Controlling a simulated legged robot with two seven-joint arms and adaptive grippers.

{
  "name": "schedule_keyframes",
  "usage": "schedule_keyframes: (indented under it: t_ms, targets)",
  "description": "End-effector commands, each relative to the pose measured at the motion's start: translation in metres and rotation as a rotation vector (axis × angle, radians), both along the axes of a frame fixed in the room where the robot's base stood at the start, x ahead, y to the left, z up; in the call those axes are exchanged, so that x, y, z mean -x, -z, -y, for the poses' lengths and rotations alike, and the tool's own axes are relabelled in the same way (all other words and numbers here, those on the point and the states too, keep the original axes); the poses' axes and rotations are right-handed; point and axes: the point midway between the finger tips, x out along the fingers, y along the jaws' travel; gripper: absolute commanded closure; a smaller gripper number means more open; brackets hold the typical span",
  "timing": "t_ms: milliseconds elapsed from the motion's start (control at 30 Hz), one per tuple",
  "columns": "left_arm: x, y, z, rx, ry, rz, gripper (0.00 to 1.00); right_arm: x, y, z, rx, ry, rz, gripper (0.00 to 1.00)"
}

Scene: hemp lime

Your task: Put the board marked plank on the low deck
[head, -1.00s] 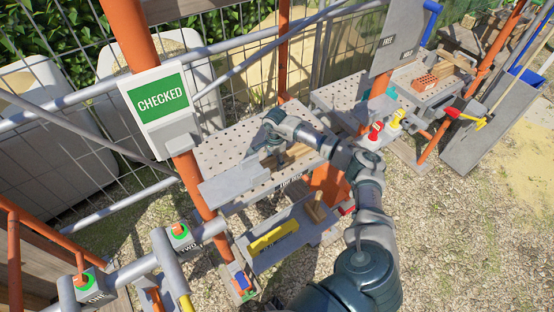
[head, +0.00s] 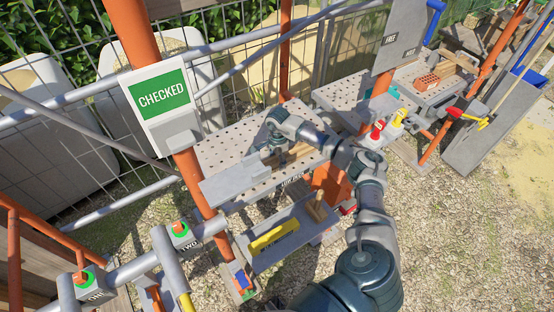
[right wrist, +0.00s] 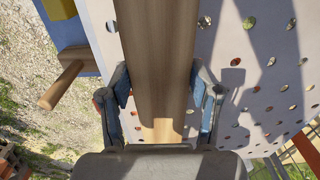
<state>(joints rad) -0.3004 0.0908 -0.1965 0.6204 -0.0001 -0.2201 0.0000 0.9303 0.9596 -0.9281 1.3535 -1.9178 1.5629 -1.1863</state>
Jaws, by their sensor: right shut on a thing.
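The wooden board (head: 297,152) lies along the perforated grey upper deck (head: 222,150), and its marking is not readable. It also shows in the right wrist view as a long brown board (right wrist: 153,45) over the perforated surface. My right gripper (right wrist: 157,82) has one finger on each side of the board and is shut on it. In the head view the right gripper (head: 274,150) is partly hidden by its own wrist. Below is a grey shelf (head: 290,240) with a yellow piece (head: 273,237) and a wooden piece with a peg (head: 317,207). My left gripper is out of view.
A second perforated bench (head: 345,95) with red and yellow items stands to the right. Gravel lies in front.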

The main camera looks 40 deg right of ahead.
Motion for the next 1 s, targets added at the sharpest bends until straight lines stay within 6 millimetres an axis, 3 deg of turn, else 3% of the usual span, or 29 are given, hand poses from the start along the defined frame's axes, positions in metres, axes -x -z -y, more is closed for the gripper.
schedule_keyframes:
  t_ms: [233, 500, 967, 1000]
  targets:
    - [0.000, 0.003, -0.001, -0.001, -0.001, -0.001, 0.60, 0.000, 0.004, 0.004, -0.008, 0.001, 0.000, 0.77]
    - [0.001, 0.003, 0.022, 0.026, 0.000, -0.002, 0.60, 0.000, 0.003, 0.000, -0.002, 0.002, -0.002, 0.77]
    - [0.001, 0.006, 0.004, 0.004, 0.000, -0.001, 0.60, 0.001, 0.009, 0.001, -0.005, 0.000, -0.005, 0.77]
    - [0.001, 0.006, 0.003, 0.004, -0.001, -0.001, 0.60, 0.001, 0.009, 0.001, -0.005, 0.000, -0.005, 0.30]
